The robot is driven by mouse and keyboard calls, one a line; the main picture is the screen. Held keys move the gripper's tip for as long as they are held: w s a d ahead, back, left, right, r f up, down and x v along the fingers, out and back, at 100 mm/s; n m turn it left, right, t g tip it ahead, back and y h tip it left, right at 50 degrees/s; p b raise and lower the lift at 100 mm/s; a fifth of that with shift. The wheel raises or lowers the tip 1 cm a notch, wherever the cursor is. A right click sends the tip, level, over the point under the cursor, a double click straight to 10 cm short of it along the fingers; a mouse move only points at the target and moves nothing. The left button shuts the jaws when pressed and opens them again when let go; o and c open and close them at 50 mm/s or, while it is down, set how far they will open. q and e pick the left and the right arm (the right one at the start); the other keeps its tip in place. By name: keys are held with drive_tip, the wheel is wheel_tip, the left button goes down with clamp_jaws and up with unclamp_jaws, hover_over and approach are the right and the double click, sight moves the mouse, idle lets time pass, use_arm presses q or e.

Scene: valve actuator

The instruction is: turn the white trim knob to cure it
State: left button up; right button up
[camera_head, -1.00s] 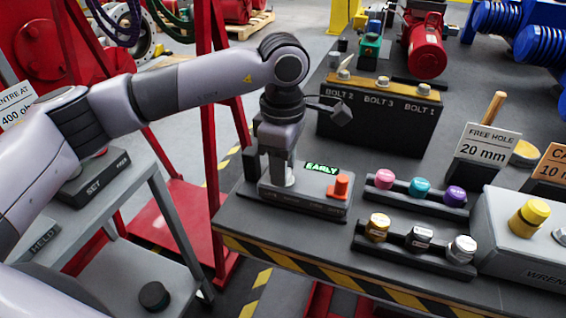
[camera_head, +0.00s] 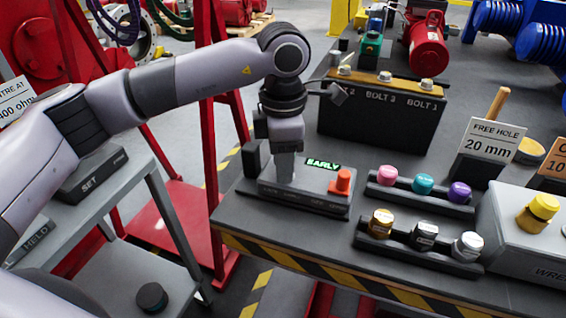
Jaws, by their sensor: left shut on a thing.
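A dark low box (camera_head: 318,202) with a green lit display reading "EARLY" (camera_head: 323,164) sits at the left front of the bench. My left gripper (camera_head: 284,180) points straight down onto the box, left of the display, and is shut on the white trim knob. The gripper hides nearly all of the knob, so its angle cannot be told. My right gripper is not in view.
A rack of pink, teal and purple knobs (camera_head: 423,181) and a rack of gold, dark and silver ones (camera_head: 425,237) stand right of the box. The bolt block (camera_head: 380,115) stands behind. A small black block (camera_head: 251,158) is close left of the gripper.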

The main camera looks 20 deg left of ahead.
use_arm(q)
drive_tip(key=shift+n, duration=0.8)
drive_tip(key=shift+n+b, duration=0.45)
drive_tip(key=shift+n, duration=0.55)
drive_tip(key=o, duration=1.1)
drive_tip(key=shift+c, duration=0.2)
drive_tip(key=shift+r, duration=0.1)
wheel_tip(320, 180, up, 7)
drive_tip(key=shift+s, duration=0.1)
